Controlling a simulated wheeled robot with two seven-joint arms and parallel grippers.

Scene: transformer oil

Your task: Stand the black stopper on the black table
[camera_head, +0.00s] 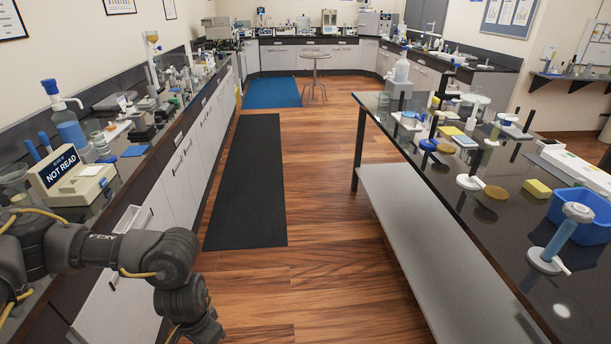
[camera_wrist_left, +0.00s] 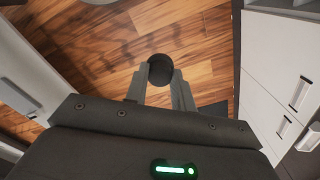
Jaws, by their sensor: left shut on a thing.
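The black stopper (camera_wrist_left: 160,67) shows as a dark round top between my left gripper's fingertips in the left wrist view. My left gripper (camera_wrist_left: 160,82) is shut on it and holds it over the wooden floor. In the head view my left arm bends down at the lower left, and the stopper cannot be made out there. The black table (camera_head: 507,218) with a glossy top stands on the right, well apart from my left arm. My right gripper is in neither view.
The table holds a blue bin (camera_head: 584,212), a yellow sponge (camera_head: 537,188), a blue-grey cylinder on a white base (camera_head: 560,240) and several small items. A grey lower shelf (camera_head: 425,245) runs beneath. A cluttered counter lines the left; open floor (camera_head: 325,200) lies between.

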